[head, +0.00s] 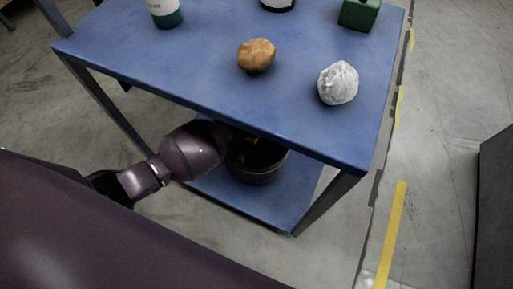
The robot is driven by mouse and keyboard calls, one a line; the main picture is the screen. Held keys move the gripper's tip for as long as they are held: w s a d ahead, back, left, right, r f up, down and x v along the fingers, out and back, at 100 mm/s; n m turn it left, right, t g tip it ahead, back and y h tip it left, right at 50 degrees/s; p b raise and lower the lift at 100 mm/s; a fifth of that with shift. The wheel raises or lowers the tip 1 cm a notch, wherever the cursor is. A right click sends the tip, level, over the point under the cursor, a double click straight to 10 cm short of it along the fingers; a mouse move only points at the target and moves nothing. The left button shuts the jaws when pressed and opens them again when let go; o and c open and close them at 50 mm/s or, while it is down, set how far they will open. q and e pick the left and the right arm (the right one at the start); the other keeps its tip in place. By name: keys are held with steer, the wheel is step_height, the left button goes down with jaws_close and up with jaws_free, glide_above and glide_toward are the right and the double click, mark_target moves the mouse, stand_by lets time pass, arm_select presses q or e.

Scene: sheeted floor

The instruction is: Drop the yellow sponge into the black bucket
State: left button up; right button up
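The black bucket (258,168) stands on the lower shelf of the blue table, partly hidden by the tabletop edge. A small yellow-orange patch (253,140) shows at the bucket's opening, under the tabletop edge. It may be the yellow sponge, but too little shows to tell if it is held or lies in the bucket. My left arm reaches in from the left under the tabletop. My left gripper (236,143) is dark and mostly hidden at the bucket's left rim; its fingers cannot be made out. My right gripper is not in view.
The blue tabletop (205,60) overhangs the lower shelf (268,206). On top are a tan lump (256,55), a white crumpled ball (338,83), a green-and-white bottle (166,14), a green block (359,13) and a dark item. Table legs flank the shelf.

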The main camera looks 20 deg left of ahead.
arm_select(q)
steer(key=shift+f, duration=0.4)
steer(key=shift+r, duration=0.1)
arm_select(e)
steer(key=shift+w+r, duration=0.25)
arm_select(q)
steer(key=o, duration=1)
steer(key=shift+c, duration=0.2)
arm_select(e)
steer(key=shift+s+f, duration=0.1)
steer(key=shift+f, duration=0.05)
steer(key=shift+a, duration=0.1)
